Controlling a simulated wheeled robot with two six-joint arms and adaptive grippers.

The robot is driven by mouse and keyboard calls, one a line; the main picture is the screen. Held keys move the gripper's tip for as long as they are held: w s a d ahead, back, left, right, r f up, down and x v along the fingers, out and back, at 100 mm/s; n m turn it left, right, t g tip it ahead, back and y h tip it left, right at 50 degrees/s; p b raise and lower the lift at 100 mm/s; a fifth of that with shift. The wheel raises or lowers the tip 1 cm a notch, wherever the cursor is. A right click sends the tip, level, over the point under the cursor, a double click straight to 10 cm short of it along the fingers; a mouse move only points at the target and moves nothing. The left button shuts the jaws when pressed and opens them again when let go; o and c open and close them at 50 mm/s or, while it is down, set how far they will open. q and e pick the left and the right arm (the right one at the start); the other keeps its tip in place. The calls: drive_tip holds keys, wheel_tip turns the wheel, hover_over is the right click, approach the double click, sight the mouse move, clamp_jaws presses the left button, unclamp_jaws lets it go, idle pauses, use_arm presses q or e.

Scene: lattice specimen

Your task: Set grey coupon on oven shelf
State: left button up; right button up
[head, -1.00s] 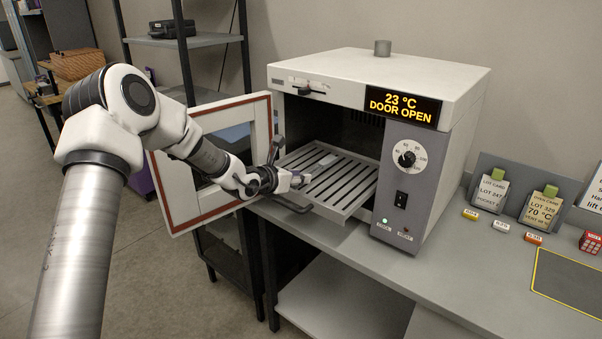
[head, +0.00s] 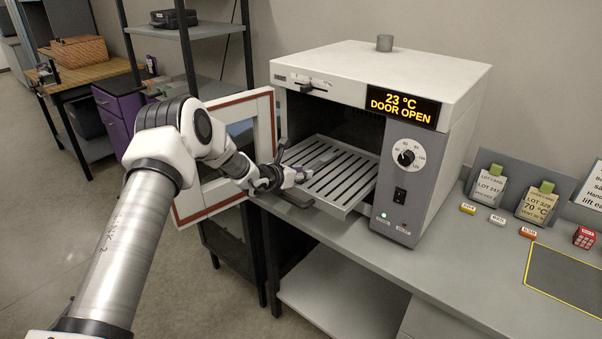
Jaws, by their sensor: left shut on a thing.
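The oven (head: 380,75) stands on the bench with its door (head: 205,195) swung open to the left; its display reads 23 °C, DOOR OPEN. The slatted oven shelf (head: 352,193) sits partly out of the opening. My left gripper (head: 301,174) is at the shelf's front left, shut on the grey coupon (head: 324,157). The coupon is a small flat grey piece reaching over the slats; whether it touches them I cannot tell. The fingers partly hide its near end. My right gripper is not in view.
Lot cards (head: 488,188) stand on the bench right of the oven, with small coloured labelled blocks (head: 468,208) before them. A yellow-edged dark mat (head: 566,280) lies at the right. The open door is close beside my left forearm. A rack (head: 210,32) stands behind.

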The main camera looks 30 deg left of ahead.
use_arm(q)
drive_tip(key=o, duration=1)
drive_tip(key=shift+f, duration=0.1)
drive_tip(key=shift+r+p, duration=0.4)
drive_tip(key=shift+p, duration=0.15)
drive_tip(key=v, duration=0.1)
drive_tip(key=b+v, duration=0.1)
drive_tip(key=v, duration=0.1)
drive_tip(key=shift+s+f+b, duration=0.1)
drive_tip(key=shift+f+b, duration=0.15)
drive_tip(key=shift+b, duration=0.05)
drive_tip(key=b+v, duration=0.1)
drive_tip(key=v, duration=0.7)
drive_tip(key=shift+s+r, duration=0.25)
drive_tip(key=shift+s, duration=0.05)
